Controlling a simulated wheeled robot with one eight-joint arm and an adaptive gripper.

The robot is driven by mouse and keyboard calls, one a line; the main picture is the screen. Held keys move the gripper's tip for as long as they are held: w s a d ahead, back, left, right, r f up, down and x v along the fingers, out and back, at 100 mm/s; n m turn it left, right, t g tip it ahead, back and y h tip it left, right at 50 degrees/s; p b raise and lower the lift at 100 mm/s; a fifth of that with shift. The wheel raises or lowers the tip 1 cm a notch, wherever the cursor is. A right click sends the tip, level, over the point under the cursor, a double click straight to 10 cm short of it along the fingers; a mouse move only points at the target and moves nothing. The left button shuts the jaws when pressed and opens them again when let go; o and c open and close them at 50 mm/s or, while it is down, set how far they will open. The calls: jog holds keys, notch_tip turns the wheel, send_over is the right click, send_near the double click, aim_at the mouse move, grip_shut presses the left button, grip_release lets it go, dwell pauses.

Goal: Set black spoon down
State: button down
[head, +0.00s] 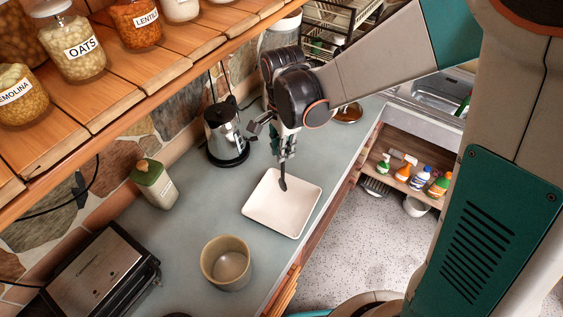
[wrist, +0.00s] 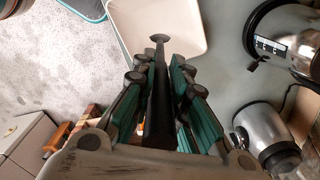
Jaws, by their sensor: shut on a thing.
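My gripper (head: 285,150) is shut on the black spoon (head: 283,184), which hangs down from the fingers over the white square tray (head: 257,222). The spoon's lower end shows against the tray; I cannot tell whether it touches it. In the wrist view, the spoon (wrist: 160,85) runs lengthwise between the green-padded fingers of my gripper (wrist: 163,75). Its small rounded end points to the pale tray (wrist: 190,22). The upper part of the spoon is partly hidden by the fingers in the head view.
A beige round pot (head: 226,264) stands in front of the tray. A steel kettle (head: 226,132), a green-topped canister (head: 153,184) and a toaster-like grill (head: 98,270) stand along the wall. A wooden shelf with jars (head: 75,50) overhangs the left. The counter drops off at right.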

aim_at(283, 178)
jog(key=shift+f+b, duration=2.25)
jog(key=shift+f, duration=2)
jog(key=shift+f, duration=0.15)
jog(key=c, duration=1.6)
grip_release()
notch_tip(283, 178, up, 12)
jog(key=p, duration=0.7)
jog(key=shift+p, duration=0.35)
